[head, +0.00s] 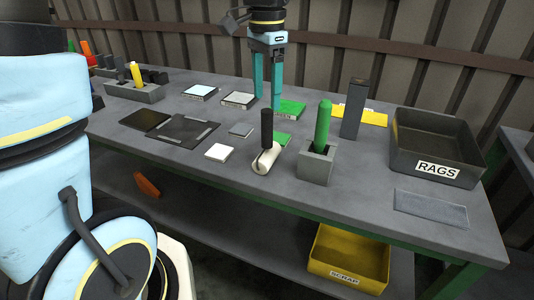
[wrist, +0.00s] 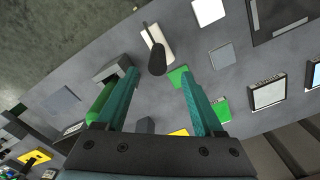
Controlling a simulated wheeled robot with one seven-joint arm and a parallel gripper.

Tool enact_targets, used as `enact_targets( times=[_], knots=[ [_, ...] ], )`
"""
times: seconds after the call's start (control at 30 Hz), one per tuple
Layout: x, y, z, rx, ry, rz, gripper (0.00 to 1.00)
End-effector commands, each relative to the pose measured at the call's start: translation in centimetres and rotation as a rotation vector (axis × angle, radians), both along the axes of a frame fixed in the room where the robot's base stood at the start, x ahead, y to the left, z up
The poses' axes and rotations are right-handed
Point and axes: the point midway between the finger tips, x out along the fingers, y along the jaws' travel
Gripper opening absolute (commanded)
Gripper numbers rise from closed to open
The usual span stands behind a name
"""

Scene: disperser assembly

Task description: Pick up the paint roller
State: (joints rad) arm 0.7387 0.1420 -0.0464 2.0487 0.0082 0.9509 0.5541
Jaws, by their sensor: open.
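The paint roller (head: 265,154) stands on the grey workbench, with a white roller part at the bottom and a black handle pointing up. It also shows in the wrist view (wrist: 157,50), near the top centre, beyond my fingertips. My gripper (head: 268,97) is open and empty, with two teal fingers pointing down. It hangs above the bench, behind the roller in the head view. In the wrist view my gripper (wrist: 158,74) has its fingers spread wide, with the roller's black handle end showing between and beyond the tips. The fingers do not touch the roller.
A grey holder (head: 315,168) with a green-handled tool (head: 323,125) stands just right of the roller. A tall dark block (head: 354,108) and the RAGS bin (head: 437,145) are farther right. Flat plates lie left, including a white tile (head: 219,152). The bench's front middle is clear.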

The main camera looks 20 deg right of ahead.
Motion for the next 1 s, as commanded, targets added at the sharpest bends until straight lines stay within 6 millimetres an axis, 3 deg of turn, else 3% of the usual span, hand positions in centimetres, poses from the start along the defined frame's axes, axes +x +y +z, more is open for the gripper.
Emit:
enact_targets(
  times=[0.3, 0.53, 0.8, 1.0],
  knots=[
    [0.0, 0.1, -4.5, 0.003, 0.003, 0.003, 0.69],
    [-0.1, 0.1, -6.1, 0.002, 0.003, 0.003, 0.69],
    [-0.4, 0.2, -9.9, 0.002, 0.003, 0.004, 0.69],
    [-0.3, 0.2, -10.7, 0.0, -0.001, 0.004, 0.69]
  ],
)
